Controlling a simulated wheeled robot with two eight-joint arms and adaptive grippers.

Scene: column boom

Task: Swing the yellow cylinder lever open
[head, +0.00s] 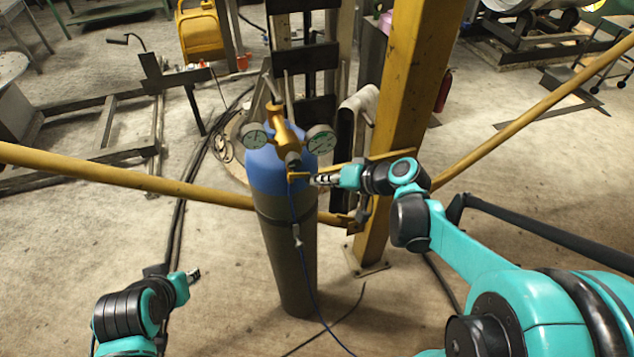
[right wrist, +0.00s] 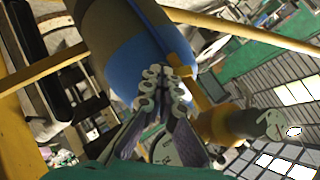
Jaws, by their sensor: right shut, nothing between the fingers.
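The blue-topped gas cylinder (head: 283,240) stands upright in the middle of the head view. A brass valve (head: 280,125) with two round gauges tops it. A short yellow lever (head: 297,177) sticks out at the front of the blue shoulder. My right gripper (head: 318,181) is at its right side, fingers pointing left; touching or just apart, I cannot tell. In the right wrist view the fingers (right wrist: 165,85) are together and empty, in front of the blue shoulder (right wrist: 150,62), with yellow metal (right wrist: 205,100) just right of them. My left gripper (head: 193,275) is low at left, away from the cylinder.
A yellow post (head: 402,90) stands right behind the cylinder. A long yellow rail (head: 130,178) runs to the cylinder from the left; another yellow rail (head: 540,107) rises to the right. A thin blue hose (head: 306,275) hangs down the cylinder's front. Floor at left front is mostly clear.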

